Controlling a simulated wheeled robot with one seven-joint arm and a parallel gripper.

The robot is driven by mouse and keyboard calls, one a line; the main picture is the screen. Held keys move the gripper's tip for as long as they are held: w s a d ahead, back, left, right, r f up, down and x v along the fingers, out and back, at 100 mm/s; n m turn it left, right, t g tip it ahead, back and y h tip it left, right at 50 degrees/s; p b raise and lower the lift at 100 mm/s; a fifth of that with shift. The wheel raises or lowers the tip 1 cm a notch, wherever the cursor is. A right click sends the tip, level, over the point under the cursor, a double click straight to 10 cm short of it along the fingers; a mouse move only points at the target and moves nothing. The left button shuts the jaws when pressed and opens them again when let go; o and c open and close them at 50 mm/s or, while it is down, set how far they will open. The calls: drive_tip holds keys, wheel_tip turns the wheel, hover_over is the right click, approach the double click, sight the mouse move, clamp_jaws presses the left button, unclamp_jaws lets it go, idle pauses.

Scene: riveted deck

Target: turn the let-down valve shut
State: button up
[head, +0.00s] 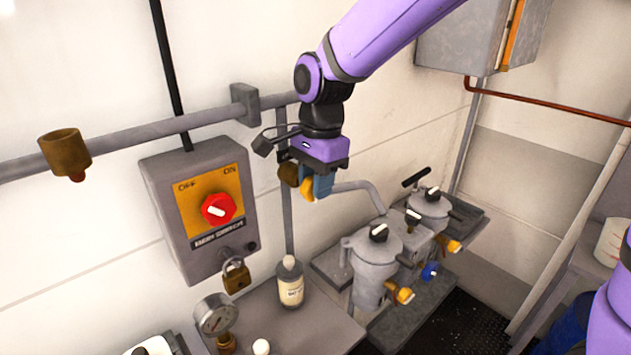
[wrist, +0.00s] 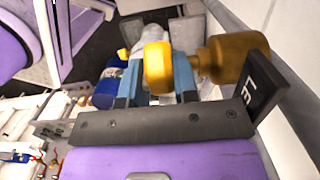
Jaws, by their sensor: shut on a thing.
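The let-down valve has a yellow knob (head: 307,190) and a darker brass body (head: 288,173), on the pipework by the wall right of the switch box. In the wrist view the yellow knob (wrist: 158,68) sits between the two blue fingers, with the brass body (wrist: 226,60) just to its right. My gripper (head: 317,187) is shut on the knob; it also shows in the wrist view (wrist: 153,82). A black tag (wrist: 262,92) with partly readable white letters is beside the body. The fingers hide part of the knob, and I cannot tell how far it is turned.
A grey switch box (head: 205,213) with a red knob and a padlock (head: 236,274) is left of the valve. A bottle (head: 290,283) and a gauge (head: 216,318) stand below. Grey filter housings (head: 375,262) are at lower right. A pipe (head: 120,138) runs along the wall.

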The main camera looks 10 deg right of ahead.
drive_tip(key=y, duration=0.1)
drive_tip(key=g+y, duration=0.2)
drive_tip(key=shift+w+d+f+y, duration=0.1)
drive_tip(key=shift+w+d+y, duration=0.05)
drive_tip(key=shift+d+y, duration=0.15)
drive_tip(key=g+y, duration=0.2)
drive_tip(key=y, duration=0.1)
drive_tip(key=shift+w+f+g+y, duration=0.1)
drive_tip(key=shift+f+g+y, duration=0.15)
drive_tip(key=shift+g+y, duration=0.15)
drive_tip(key=g+y, duration=0.1)
drive_tip(key=y, duration=0.1)
drive_tip(key=g+y, duration=0.1)
drive_tip(key=shift+f+g+y, duration=0.25)
drive_tip(key=shift+g+y, duration=0.05)
drive_tip(key=shift+f+g+y, duration=0.15)
drive_tip(key=shift+g+y, duration=0.85)
drive_tip(key=shift+y, duration=0.5)
drive_tip(key=o, duration=0.9)
drive_tip(key=v, duration=1)
drive_tip(key=shift+w+d+f, duration=0.2)
drive_tip(key=shift+d, duration=0.15)
